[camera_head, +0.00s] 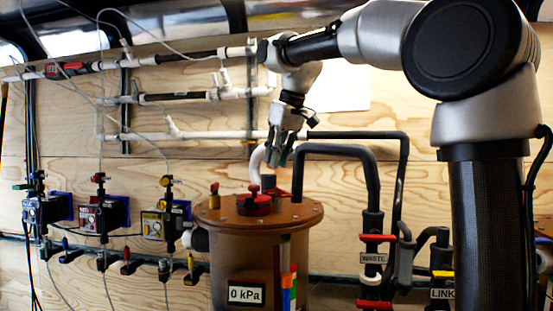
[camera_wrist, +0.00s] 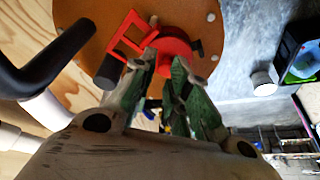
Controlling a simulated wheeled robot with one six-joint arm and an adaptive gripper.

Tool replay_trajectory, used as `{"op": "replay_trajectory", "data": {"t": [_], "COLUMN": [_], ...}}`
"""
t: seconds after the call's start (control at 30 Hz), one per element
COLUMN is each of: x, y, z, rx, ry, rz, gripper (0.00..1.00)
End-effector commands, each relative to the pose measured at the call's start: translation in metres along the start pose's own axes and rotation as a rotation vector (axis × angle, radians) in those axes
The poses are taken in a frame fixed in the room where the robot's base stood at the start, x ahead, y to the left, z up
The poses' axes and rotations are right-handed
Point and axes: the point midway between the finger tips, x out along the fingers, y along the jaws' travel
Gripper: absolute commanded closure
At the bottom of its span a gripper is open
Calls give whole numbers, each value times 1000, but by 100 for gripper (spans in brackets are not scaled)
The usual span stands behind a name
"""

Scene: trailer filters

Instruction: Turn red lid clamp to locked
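The red lid clamp (camera_head: 255,204) sits on top of the brown round lid (camera_head: 222,215) of the filter vessel (camera_head: 232,258). In the wrist view the clamp (camera_wrist: 175,45) shows as a red disc with an open red frame-like handle (camera_wrist: 124,36) reaching left. My gripper (camera_head: 279,160) points down above the lid, slightly right of the clamp in the head view. Its green-padded fingers (camera_wrist: 166,56) are partly open with a narrow gap, and red shows between and beyond the tips. I see nothing held. Whether the tips touch the clamp I cannot tell.
A dark hose (camera_head: 335,150) and a white curved pipe (camera_head: 256,165) rise close to my gripper. A black pipe stub (camera_head: 297,188) stands on the lid. A "0 kPa" display (camera_head: 246,294) is on the vessel front. Red-handled waste valves (camera_head: 377,238) stand to the right.

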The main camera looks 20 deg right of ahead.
Motion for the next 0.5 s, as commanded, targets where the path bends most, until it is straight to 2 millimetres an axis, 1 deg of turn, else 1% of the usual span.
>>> {"op": "replay_trajectory", "data": {"t": [0.17,0.27,0.37,0.5], "x": [0,-3,-14,-44], "y": [0,0,0,0], "z": [0,0,-1,-1], "rx": [0,0,0,0], "ry": [0,0,2,4], "rz": [0,0,1,1], "gripper": [83,83,83,83]}}
